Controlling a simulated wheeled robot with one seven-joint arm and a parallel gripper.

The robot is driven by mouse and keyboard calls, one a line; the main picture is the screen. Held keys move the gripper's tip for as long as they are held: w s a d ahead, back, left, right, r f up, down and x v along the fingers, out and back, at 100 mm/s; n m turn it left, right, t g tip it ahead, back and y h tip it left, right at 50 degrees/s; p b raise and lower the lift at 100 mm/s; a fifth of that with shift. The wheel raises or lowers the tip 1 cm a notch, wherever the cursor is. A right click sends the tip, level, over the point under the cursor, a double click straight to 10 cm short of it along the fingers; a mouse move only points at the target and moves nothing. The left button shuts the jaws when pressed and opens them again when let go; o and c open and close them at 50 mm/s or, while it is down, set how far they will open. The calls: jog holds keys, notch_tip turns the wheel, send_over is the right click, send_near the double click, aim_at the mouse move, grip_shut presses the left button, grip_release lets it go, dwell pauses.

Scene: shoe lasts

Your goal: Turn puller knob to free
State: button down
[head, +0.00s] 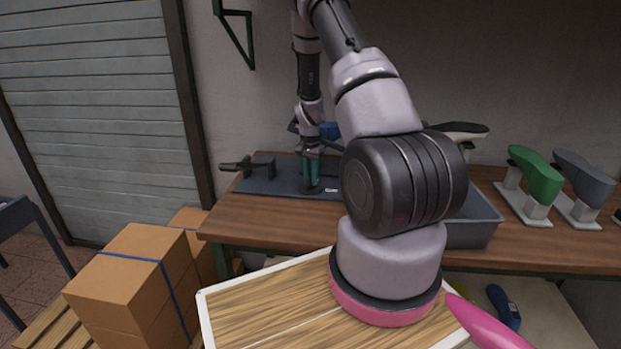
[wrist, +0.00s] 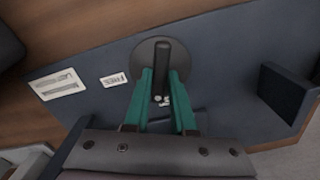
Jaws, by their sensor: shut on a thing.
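The puller knob (wrist: 163,60) shows in the wrist view as a dark bar on a round grey disc, set on a dark blue-grey base plate (wrist: 215,50). My gripper (wrist: 162,78) has green fingers, one on each side of the bar, shut on it. Two pale labels lie on the plate left of the knob, a larger one (wrist: 58,84) and a smaller one (wrist: 115,79); their print is too small to read. In the head view my gripper (head: 312,180) points down at the plate (head: 265,182) on the bench, and the knob is mostly hidden by the fingers.
A dark upright block (wrist: 288,92) stands on the plate right of the knob. The wooden bench (head: 270,224) also holds a grey bin (head: 474,232), a green last (head: 536,175) and a grey last (head: 583,178) at the right. Cardboard boxes (head: 130,270) stand at the lower left.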

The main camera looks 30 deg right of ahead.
aim_at(310, 181)
jog(key=m, duration=1.3)
jog(key=shift+m, duration=0.3)
dwell(0.4)
jog(key=c, duration=0.7)
grip_release()
jog(key=shift+c, duration=0.2)
jog(key=shift+r, duration=0.15)
notch_tip(310, 181, up, 11)
jog(key=shift+f, duration=0.2)
